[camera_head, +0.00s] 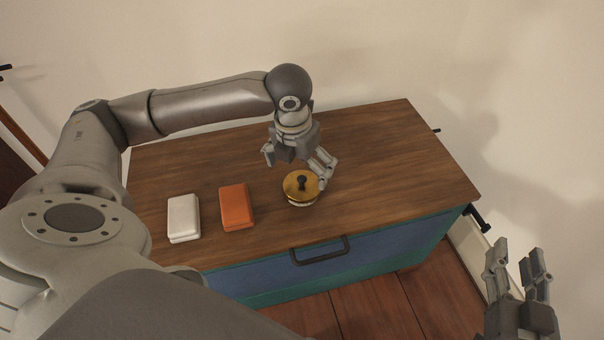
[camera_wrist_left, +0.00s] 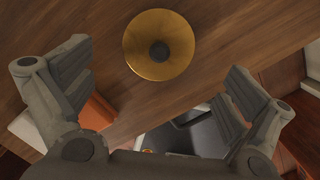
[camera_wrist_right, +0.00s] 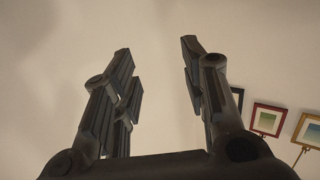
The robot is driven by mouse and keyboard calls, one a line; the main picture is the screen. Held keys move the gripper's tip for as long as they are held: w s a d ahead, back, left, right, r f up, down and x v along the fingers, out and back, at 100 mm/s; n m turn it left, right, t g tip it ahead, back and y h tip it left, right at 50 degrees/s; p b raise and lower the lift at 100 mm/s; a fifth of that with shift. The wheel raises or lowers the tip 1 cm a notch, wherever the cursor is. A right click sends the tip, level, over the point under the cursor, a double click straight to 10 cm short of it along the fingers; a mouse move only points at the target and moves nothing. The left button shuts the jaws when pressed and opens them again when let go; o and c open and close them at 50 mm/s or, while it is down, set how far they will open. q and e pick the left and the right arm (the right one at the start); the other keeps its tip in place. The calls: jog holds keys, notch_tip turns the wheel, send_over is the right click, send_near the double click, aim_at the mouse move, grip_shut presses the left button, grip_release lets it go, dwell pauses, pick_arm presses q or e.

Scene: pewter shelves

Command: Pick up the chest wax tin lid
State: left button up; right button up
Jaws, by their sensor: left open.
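The chest wax tin lid (camera_head: 300,184) is a round golden disc with a dark knob, sitting on a pale tin (camera_head: 302,204) on the wooden chest top. In the left wrist view the lid (camera_wrist_left: 159,45) lies at the top middle, beyond the fingertips and between their lines; the tin is hidden beneath it there. My left gripper (camera_head: 297,165) is open and empty, just behind and above the lid. Its fingers also show spread in the left wrist view (camera_wrist_left: 155,75). My right gripper (camera_head: 517,262) is open and empty off the chest's right side, with its fingers apart in the right wrist view (camera_wrist_right: 155,60).
A white box (camera_head: 183,218) and an orange box (camera_head: 236,206) lie on the chest top (camera_head: 390,160) left of the tin. A dark handle (camera_head: 320,252) is on the blue drawer front. The chest top right of the tin is clear. The wall stands close behind.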

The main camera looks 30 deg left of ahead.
aim_at(302, 178)
pick_arm(q)
jog(key=shift+f, duration=0.3)
jog(key=shift+w+f+b, duration=0.15)
jog(key=shift+f+b, duration=0.3)
jog(key=shift+f, duration=0.1)
jog(key=shift+w+f+b, duration=0.15)
jog(key=shift+f+b, duration=0.25)
jog(key=shift+f, duration=0.1)
notch_tip(302, 178, down, 2)
jog(key=shift+w+a+f+b, duration=0.15)
jog(key=shift+f+b, duration=0.05)
jog(key=shift+b, duration=0.45)
jog(key=shift+f, duration=0.15)
pick_arm(e)
jog(key=s+a+r+t+y, duration=0.1)
jog(key=s+r+t+y, duration=0.1)
jog(key=r+t, duration=0.6)
jog(key=shift+s+r+t+y, duration=0.35)
jog(key=shift+s+r, duration=0.45)
jog(key=shift+r, duration=1.9)
